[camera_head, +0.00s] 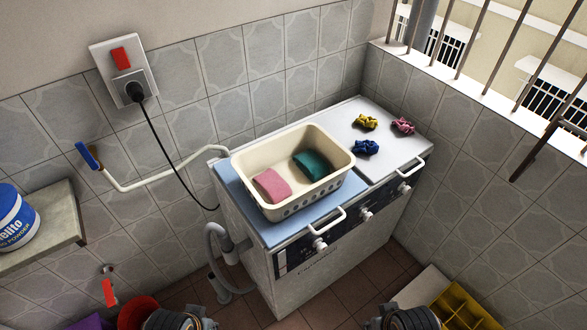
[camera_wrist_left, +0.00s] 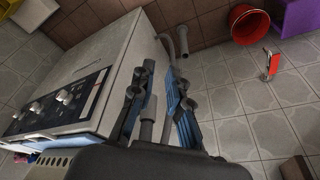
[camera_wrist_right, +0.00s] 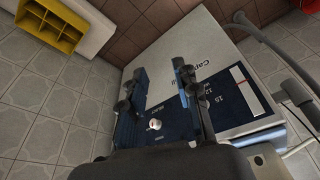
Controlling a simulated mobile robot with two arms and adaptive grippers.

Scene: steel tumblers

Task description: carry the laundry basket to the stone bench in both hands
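The cream laundry basket (camera_head: 328,182) stands upright on the blue left lid of the washing machine (camera_head: 300,265). A folded pink cloth (camera_head: 272,186) and a folded green cloth (camera_head: 312,165) lie inside it. A grey stone slab, likely the stone bench (camera_head: 62,228), juts in at the left edge, with a blue-and-white tub (camera_head: 17,222) on it. My left gripper (camera_wrist_left: 160,75) is open and empty beside the machine in the left wrist view. My right gripper (camera_wrist_right: 158,72) is open and empty before the machine's control panel. In the head view only my arm parts show at the bottom edge.
Yellow (camera_head: 366,122), pink (camera_head: 402,126) and blue (camera_head: 366,147) scrunchies lie on the machine's white right lid. A tap pipe with blue handle (camera_head: 88,155) and a black cord (camera_head: 172,160) are left of the machine. A red bucket (camera_head: 138,312) and yellow crate (camera_head: 465,308) stand low down.

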